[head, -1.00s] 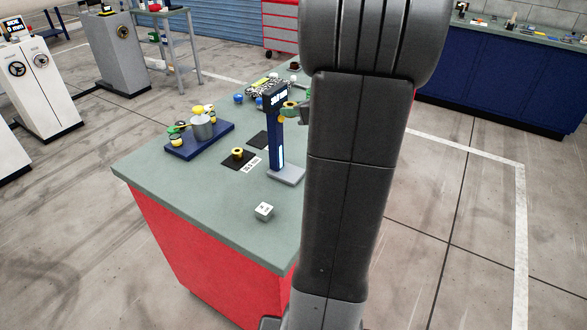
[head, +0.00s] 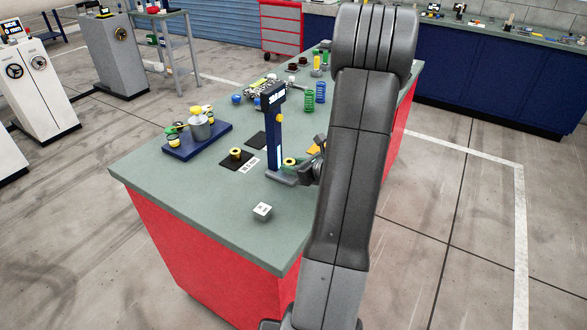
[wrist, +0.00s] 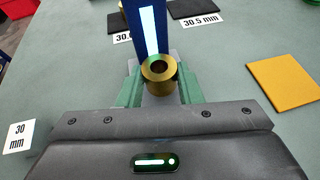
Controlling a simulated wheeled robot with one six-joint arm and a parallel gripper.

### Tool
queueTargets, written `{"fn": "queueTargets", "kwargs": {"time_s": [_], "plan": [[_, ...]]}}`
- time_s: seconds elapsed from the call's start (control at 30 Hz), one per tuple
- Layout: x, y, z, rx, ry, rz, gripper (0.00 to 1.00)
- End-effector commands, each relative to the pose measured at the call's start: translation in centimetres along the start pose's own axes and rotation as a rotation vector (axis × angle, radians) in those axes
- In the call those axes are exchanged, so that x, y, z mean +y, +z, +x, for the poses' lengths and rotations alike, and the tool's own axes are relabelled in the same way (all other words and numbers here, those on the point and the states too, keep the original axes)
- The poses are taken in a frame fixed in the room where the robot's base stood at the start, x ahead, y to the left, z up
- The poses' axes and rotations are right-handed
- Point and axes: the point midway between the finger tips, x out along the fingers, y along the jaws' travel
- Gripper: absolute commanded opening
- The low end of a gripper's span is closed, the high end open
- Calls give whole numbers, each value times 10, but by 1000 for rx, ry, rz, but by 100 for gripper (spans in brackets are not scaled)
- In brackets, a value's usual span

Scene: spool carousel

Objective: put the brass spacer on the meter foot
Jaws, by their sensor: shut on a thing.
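The brass spacer (wrist: 159,73), a short ring with a central hole, sits upright between the green fingers of my gripper (wrist: 159,86), which is shut on it. In the head view, the spacer (head: 290,161) and my gripper (head: 293,163) are low beside the meter (head: 274,128), a blue column with a display on top. The meter foot (head: 281,178) is a grey plate at the column's base. In the wrist view the spacer is directly in front of the blue column (wrist: 148,28), over the foot. I cannot tell whether it touches the foot.
Another brass ring (head: 236,153) lies on a black pad left of the meter. A white block (head: 262,211) stands near the front. A blue tray (head: 190,145) holds a grey pot. An orange pad (wrist: 281,82) lies right of my gripper. Green springs (head: 308,98) stand behind.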

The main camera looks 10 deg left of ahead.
Motion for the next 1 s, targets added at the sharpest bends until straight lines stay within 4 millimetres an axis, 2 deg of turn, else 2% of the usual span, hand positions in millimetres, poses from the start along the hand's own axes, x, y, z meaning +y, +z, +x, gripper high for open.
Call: {"fn": "queueTargets", "kwargs": {"time_s": [0.1, 0.5, 0.53, 0.63, 1.0], "plan": [[0, -8, 4, -1, 0, 1, 5], [0, -14, 6, -1, -1, -1, 5], [0, -13, 5, -1, -1, -1, 36], [0, -12, 5, 0, -1, 0, 54], [0, -8, 3, 0, -1, 0, 54]]}}
